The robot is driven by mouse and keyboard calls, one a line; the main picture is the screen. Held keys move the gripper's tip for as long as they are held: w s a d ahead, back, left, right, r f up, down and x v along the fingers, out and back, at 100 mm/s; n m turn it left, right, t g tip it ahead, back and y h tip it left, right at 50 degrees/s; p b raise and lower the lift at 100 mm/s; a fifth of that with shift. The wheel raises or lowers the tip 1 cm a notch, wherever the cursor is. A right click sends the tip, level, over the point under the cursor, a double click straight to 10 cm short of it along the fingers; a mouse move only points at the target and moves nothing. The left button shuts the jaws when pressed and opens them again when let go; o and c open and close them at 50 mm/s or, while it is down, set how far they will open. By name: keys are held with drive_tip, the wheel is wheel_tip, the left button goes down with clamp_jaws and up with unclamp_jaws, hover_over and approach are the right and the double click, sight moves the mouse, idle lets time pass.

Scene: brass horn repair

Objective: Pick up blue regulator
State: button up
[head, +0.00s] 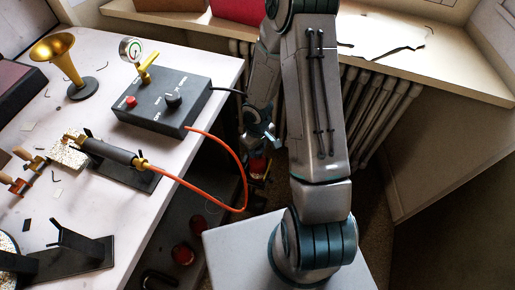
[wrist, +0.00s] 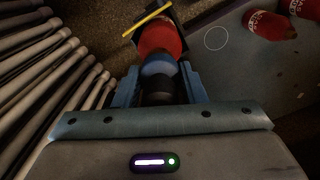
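The blue regulator (wrist: 160,68) is between my gripper's two fingers (wrist: 160,84) in the wrist view. It has a dark round part on the near side and a red body (wrist: 158,38) beyond it. The fingers press close on both its sides, with no clear gap at the tips. In the head view my gripper (head: 259,143) is low between the table and the radiator, with a bit of red below it. The regulator itself is mostly hidden there by the gripper and shadow.
A yellow rod (wrist: 148,24) lies across the far end of the red body. Red cylinders (wrist: 270,24) lie on a grey shelf at right. The table (head: 215,80) holds a black control box (head: 160,105) with an orange hose. Radiator ribs (wrist: 40,85) are close at left.

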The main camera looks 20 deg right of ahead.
drive_tip(key=shift+c, duration=0.8)
drive_tip(key=shift+r, duration=0.1)
wheel_tip(320, 180, up, 4)
drive_tip(key=shift+r+p, duration=0.1)
drive_tip(key=shift+p, duration=0.6)
drive_tip(key=s+d+r+p, duration=0.7)
drive_tip(key=d+r, duration=0.2)
drive_tip(key=r, duration=0.2)
drive_tip(key=shift+d+r, duration=0.2)
drive_tip(key=shift+r, duration=0.1)
drive_tip(key=shift+w, duration=0.1)
